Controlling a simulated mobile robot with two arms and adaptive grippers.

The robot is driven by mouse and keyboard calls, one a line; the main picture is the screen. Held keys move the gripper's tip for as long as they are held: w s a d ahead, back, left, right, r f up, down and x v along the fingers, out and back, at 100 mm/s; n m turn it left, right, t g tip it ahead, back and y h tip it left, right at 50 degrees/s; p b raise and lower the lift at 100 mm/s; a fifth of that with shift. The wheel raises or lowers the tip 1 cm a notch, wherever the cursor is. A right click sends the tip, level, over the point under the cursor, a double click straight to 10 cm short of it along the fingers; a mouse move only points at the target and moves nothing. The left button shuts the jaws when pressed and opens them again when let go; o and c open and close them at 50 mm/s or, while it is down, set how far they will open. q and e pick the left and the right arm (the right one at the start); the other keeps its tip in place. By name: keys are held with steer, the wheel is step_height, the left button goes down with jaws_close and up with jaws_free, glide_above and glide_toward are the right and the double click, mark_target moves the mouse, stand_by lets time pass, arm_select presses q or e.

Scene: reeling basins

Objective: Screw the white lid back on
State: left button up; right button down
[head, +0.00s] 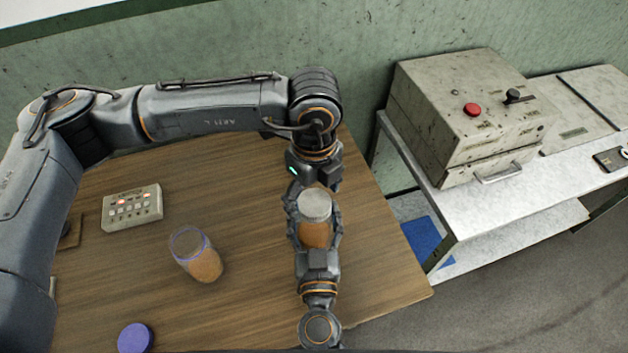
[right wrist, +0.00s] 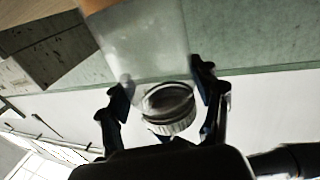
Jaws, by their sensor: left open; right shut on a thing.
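A jar with orange-brown contents (head: 315,235) is held between the fingers of my right gripper (head: 316,222). The greyish-white lid (head: 315,204) shows at the top of this jar. In the right wrist view a grey ribbed round piece (right wrist: 169,110), which looks like the lid, shows at the end of the cloudy jar body (right wrist: 145,45). I cannot tell how firmly it is seated. My left gripper (head: 315,182) is open and points down just above and behind the lid. Its fingertips are partly hidden.
An open jar with a purple rim (head: 197,255) stands left on the wooden table (head: 255,300), with a purple lid (head: 135,338) near the front edge. A button box (head: 132,208) lies farther back. A grey machine (head: 465,120) stands on a side bench (head: 485,210) at right.

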arm_select(q)
steer(key=shift+f, duration=0.45)
steer(key=shift+c, duration=0.2)
